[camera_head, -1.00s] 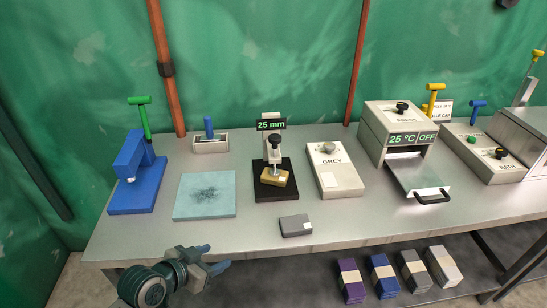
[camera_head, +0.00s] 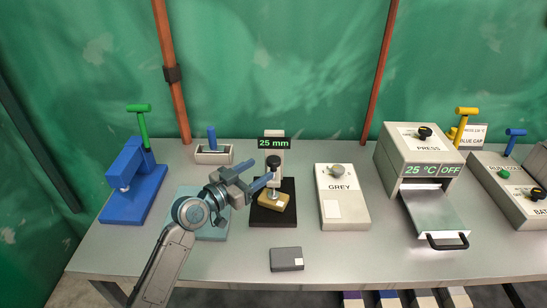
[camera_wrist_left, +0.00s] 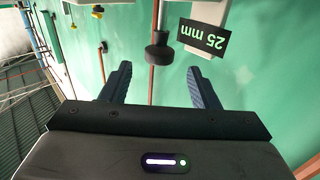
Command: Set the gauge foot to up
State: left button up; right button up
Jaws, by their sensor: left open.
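The gauge (camera_head: 289,214) stands on a black base, with a "25 mm" display (camera_head: 274,143) on top. Its black knob (camera_head: 273,162) sits above the foot, which is down on or very near a tan block (camera_head: 272,200). My left gripper (camera_head: 257,174) is open and empty, just left of the knob and stem, partly in front of the gauge. In the left wrist view, which is upside down, the knob (camera_wrist_left: 159,52) shows beyond and between the two open fingers (camera_wrist_left: 160,85), apart from them. The display (camera_wrist_left: 207,43) is there too. My right gripper is not in view.
A pale teal mat (camera_head: 213,233) lies under my left arm. A blue press-like tool (camera_head: 130,190) stands left. A GREY box (camera_head: 342,205) is close to the gauge's right, and a dark grey block (camera_head: 287,259) lies in front.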

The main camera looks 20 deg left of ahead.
aim_at(268, 164)
pick_arm(q)
jog(key=p+x, duration=0.1)
jog(key=x, duration=0.3)
jog(key=shift+w+d, duration=0.1)
jog(key=shift+p+x, duration=0.4)
jog(key=shift+x, duration=0.65)
jog(key=shift+w+f, duration=0.1)
jog(key=shift+w, duration=0.1)
jog(key=shift+c, duration=0.2)
jog(key=c, duration=1.1)
grip_shut()
notch_tip(268, 164, up, 3)
jog(key=shift+r+p, duration=0.1)
jog(key=shift+p, duration=0.3)
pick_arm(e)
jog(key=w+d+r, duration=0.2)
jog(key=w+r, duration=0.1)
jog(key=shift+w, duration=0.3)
pick_arm(q)
jog(key=o, duration=1.1)
grip_release()
jog(key=shift+o, duration=0.2)
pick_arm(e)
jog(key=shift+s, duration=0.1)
